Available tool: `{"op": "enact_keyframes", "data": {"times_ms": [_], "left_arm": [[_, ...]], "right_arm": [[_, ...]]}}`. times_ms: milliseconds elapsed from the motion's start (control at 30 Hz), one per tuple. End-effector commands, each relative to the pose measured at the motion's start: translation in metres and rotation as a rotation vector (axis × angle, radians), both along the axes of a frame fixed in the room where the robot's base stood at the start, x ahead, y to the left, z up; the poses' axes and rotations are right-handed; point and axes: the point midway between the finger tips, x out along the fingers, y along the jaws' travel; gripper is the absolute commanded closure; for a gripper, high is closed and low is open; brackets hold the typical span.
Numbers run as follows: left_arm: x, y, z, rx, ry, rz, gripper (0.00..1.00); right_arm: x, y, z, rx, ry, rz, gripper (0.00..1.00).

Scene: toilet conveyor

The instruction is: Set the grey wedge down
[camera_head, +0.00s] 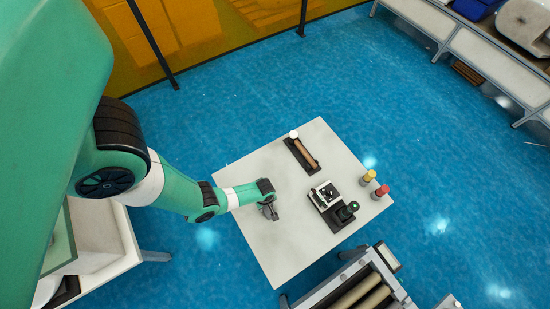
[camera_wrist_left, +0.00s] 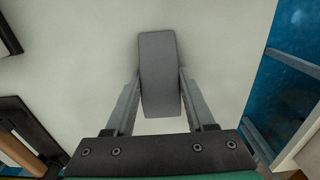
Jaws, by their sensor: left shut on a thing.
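The grey wedge (camera_wrist_left: 160,72) is between the two fingers of my left gripper (camera_wrist_left: 160,92) in the left wrist view. The gripper is shut on it, with the wedge reaching out past the fingertips. The pale table top (camera_wrist_left: 80,60) lies behind the wedge; I cannot tell whether the wedge touches it. In the head view my left gripper (camera_head: 270,211) is over the left part of the white table (camera_head: 290,250), and the wedge is too small there to make out clearly. My right gripper is not in view.
A dark tray with a brown roller (camera_head: 303,153) lies at the table's back. A black and white device (camera_head: 325,195) with a black knob (camera_head: 347,211) stands right of my gripper. The table's front left is clear.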

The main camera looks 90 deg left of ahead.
Motion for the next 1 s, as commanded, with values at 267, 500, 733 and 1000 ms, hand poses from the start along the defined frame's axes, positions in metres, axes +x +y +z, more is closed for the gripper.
{"op": "enact_keyframes", "data": {"times_ms": [267,500,733,1000], "left_arm": [[0.000,0.000,-0.002,0.000,0.000,0.000,0.16],[0.000,0.000,-0.002,0.000,0.000,0.000,0.16],[0.000,0.000,0.019,0.000,0.000,0.000,0.16],[0.000,0.000,0.078,0.000,0.000,0.000,0.16]], "right_arm": [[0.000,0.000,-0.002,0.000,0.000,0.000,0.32],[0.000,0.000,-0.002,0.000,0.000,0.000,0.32],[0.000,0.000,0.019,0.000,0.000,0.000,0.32],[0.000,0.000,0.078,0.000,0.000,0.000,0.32]]}}
